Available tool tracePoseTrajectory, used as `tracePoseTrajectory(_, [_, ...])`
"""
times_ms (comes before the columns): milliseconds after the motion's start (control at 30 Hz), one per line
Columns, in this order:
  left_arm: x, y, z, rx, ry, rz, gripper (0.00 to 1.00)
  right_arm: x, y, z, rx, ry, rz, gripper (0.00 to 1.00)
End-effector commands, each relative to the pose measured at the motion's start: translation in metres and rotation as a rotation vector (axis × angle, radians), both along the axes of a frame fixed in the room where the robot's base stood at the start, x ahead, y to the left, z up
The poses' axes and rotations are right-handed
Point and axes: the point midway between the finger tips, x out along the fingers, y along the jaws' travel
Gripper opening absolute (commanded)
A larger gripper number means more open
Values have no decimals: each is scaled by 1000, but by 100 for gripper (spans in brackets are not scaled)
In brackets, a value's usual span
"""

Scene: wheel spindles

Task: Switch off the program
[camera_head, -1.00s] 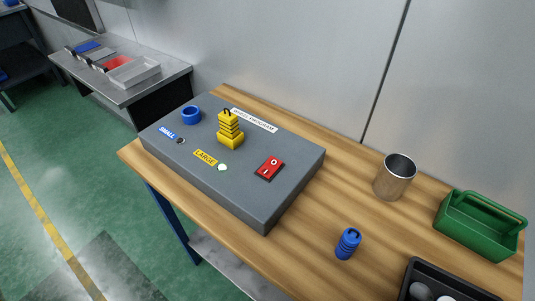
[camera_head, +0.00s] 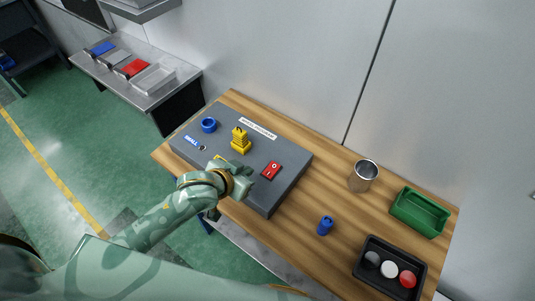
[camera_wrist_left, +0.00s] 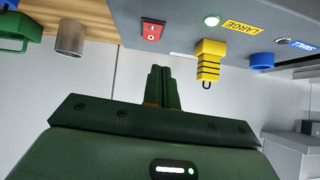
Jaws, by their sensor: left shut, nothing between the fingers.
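The red rocker switch (camera_head: 271,170), marked O and I, sits on the grey program box (camera_head: 290,185) on the wooden bench. It also shows in the upside-down left wrist view (camera_wrist_left: 152,31). My left gripper (camera_head: 243,176) is shut and empty, just left of the switch in the head view and apart from it in the wrist view. A yellow stepped piece (camera_head: 240,141) stands on the box, left of the switch. My right gripper is out of view.
A blue ring (camera_head: 208,125) and the SMALL label (camera_head: 190,141) are on the box's left part. To its right stand a blue spindle (camera_head: 325,226), a metal cup (camera_head: 363,176), a green carrier (camera_head: 420,211) and a black tray (camera_head: 390,288). A wall closes the back.

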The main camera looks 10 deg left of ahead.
Motion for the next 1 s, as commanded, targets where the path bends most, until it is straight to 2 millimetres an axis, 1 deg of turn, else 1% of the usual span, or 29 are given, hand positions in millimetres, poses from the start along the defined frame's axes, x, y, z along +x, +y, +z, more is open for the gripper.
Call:
tracePoseTrajectory(33, [6, -4, 17, -28, -10, -6, 0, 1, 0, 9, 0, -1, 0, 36])
tracePoseTrajectory(100, [9, -9, 24, -62, -12, -9, 0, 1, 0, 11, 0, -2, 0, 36])
tracePoseTrajectory(500, [12, -11, 22, -76, -11, -6, 0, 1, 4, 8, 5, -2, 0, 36])
tracePoseTrajectory(567, [15, -12, 19, -75, -12, -6, 0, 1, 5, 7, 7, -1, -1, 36])
tracePoseTrajectory(667, [25, -16, 10, -74, -11, -7, 0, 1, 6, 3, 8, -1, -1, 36])
tracePoseTrajectory(1000, [77, -38, -35, -73, -12, -6, 0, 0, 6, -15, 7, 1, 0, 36])
